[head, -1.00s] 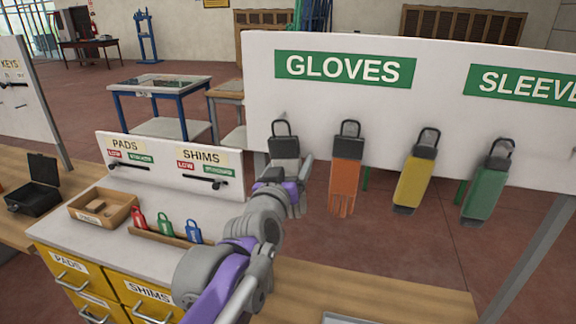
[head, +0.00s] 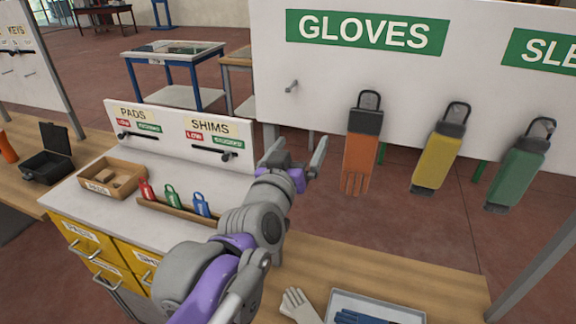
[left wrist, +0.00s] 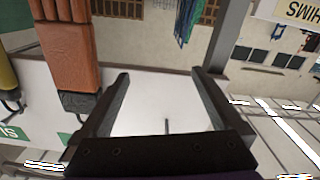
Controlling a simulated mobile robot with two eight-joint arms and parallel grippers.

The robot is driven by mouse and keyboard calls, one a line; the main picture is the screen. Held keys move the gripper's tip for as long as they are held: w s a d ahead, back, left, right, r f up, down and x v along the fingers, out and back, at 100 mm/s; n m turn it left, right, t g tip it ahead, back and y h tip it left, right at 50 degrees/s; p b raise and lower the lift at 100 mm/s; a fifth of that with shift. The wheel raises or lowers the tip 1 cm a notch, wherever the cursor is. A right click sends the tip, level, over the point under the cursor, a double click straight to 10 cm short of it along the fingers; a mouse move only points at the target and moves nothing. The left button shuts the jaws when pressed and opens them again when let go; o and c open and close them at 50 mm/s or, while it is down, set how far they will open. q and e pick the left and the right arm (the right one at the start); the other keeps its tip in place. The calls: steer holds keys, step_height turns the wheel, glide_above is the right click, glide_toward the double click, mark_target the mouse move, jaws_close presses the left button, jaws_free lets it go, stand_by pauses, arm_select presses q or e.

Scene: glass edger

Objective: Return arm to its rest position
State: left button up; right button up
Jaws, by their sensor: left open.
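My left gripper (head: 296,156) is open and empty in front of the lower left part of the white GLOVES board (head: 400,75). In the left wrist view its two fingers (left wrist: 160,75) are spread with nothing between them. A bare peg (head: 291,86) sticks out of the board above the gripper; a peg (left wrist: 167,127) also shows between the fingers in the left wrist view. An orange glove (head: 359,155) hangs to the right of the gripper, apart from it. My right gripper is not in view.
A yellow item (head: 438,155) and a green item (head: 515,175) hang further right. A pale glove (head: 299,305) lies on the wooden bench beside a tray (head: 415,317) with blue gloves. Left are a wooden box (head: 135,192), coloured tags (head: 172,195) and the SHIMS board (head: 205,160).

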arm_select(q)
steer(key=v, duration=0.7)
steer(key=s+a+f+g+y, duration=0.2)
steer(key=s+a+f+g, duration=0.2)
steer(key=f, duration=0.7)
steer(key=s+a+f+g+y, duration=0.1)
steer(key=s+a+f+g, duration=0.3)
steer(key=s+a+f, duration=0.3)
steer(key=s+a+f+n+g+y, duration=0.1)
steer(key=s+a+f, duration=0.5)
steer(key=f, duration=1.1)
steer(key=s+g+y, duration=0.1)
steer(key=s+g, duration=0.1)
steer(key=shift+s+a+f+g+y, duration=0.2)
steer(key=shift+s+g+y, duration=0.1)
steer(key=shift+s+g, duration=0.1)
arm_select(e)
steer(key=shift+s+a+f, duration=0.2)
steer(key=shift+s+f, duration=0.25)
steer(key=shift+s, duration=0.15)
arm_select(q)
steer(key=shift+d+b, duration=0.1)
steer(key=shift+b, duration=0.2)
